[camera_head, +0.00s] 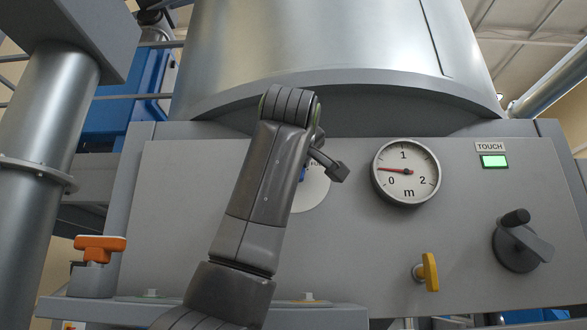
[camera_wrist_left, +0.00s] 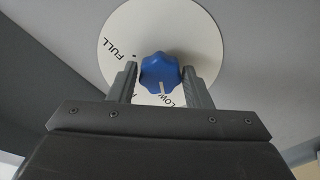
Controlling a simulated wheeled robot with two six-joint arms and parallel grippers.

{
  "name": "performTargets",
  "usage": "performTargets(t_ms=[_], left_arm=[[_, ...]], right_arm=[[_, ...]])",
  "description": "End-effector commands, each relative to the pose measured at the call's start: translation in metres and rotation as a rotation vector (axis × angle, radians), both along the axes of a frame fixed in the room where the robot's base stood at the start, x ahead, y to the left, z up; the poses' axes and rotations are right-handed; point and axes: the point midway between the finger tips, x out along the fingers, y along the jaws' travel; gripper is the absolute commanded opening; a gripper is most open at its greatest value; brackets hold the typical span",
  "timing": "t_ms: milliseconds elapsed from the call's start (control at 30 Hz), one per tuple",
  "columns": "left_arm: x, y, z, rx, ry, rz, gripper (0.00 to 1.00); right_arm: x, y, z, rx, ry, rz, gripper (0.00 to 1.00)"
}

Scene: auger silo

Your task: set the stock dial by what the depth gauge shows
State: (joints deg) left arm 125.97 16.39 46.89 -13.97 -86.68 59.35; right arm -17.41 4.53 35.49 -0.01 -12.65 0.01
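The stock dial is a blue knob (camera_wrist_left: 160,72) on a white round plate (camera_wrist_left: 117,25) lettered FULL and LOW; another label is mostly hidden. The knob's pale mark points down in the left wrist view, near LOW. My left gripper (camera_wrist_left: 160,80) has one finger on each side of the knob, very close; contact is not clear. In the head view my left arm hides most of the plate (camera_head: 314,190). The round depth gauge (camera_head: 406,172), marked 0, 1, 2 and m, has its red needle pointing left, between 0 and 1. My right gripper is out of view.
Right of the gauge are a lit green TOUCH panel (camera_head: 494,161), a black crank (camera_head: 519,244) and a yellow handle (camera_head: 430,272). An orange handle (camera_head: 100,246) is at the left. A ledge (camera_head: 340,312) runs below the grey panel (camera_head: 350,255).

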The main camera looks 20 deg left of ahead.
Motion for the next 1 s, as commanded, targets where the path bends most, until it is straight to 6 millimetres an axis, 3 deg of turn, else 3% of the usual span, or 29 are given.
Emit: performTargets(t_ms=[33,200,567,1000], left_arm=[[-0.0002,-0.0001,0.0001,0.0,0.0,0.0,0.38],[-0.0002,-0.0002,0.0001,0.0,0.0,0.0,0.17],[-0.0002,-0.0002,0.0003,0.061,0.017,0.0,0.17],[-0.0002,-0.0005,0.0007,0.396,0.114,0.0,0.17]], right_arm=[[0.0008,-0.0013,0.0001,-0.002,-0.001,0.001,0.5],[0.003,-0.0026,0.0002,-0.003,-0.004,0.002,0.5],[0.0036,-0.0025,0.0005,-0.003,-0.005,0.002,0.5],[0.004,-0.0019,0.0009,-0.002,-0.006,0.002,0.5]])
